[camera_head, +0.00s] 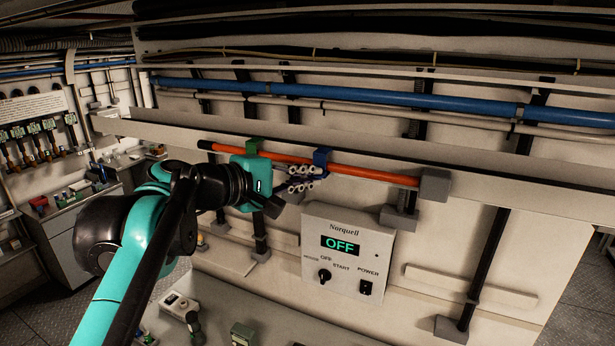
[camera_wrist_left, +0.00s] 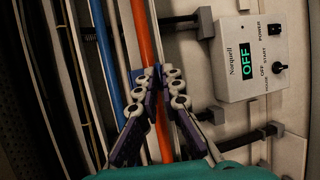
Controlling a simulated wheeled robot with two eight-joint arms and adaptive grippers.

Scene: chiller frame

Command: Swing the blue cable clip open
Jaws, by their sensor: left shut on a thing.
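The blue cable clip (camera_head: 321,156) sits around the orange cable (camera_head: 365,173), right of a green clip (camera_head: 253,145). My left gripper (camera_head: 319,177) reaches in from the left, its fingertips at the lower front of the blue clip. In the left wrist view, the fingers (camera_wrist_left: 160,73) come together at the blue clip (camera_wrist_left: 134,76) and are shut on it. The fingertips cover part of the clip, so I cannot tell how far its latch is swung. My right gripper is in neither view.
A control box (camera_head: 348,247) reading OFF hangs just below and right of the gripper. A grey end block (camera_head: 434,185) holds the cable's right end. A long beige rail (camera_head: 400,158) runs behind the cable. Blue pipes (camera_head: 390,99) run above.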

